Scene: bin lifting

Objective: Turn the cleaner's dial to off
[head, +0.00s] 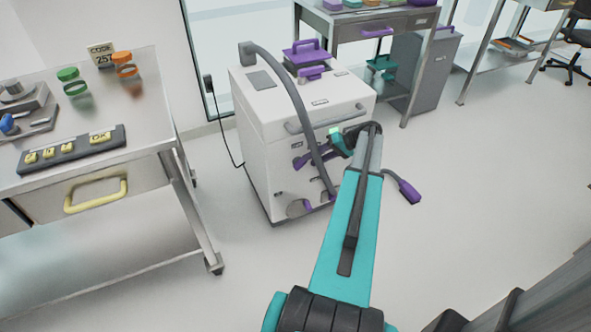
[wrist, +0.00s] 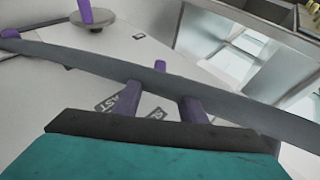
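The hose (wrist: 70,62) crosses the view at the fingertips. A small purple piece (wrist: 160,66) shows above the hose; I cannot tell whether it is the dial. The dial's setting is hidden.
A steel table (head: 150,110) with jars and a button strip (head: 75,150) stands at the left. Another steel table (head: 390,20) stands behind the cleaner. A purple-ended lever (head: 404,187) sticks out right of my arm.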

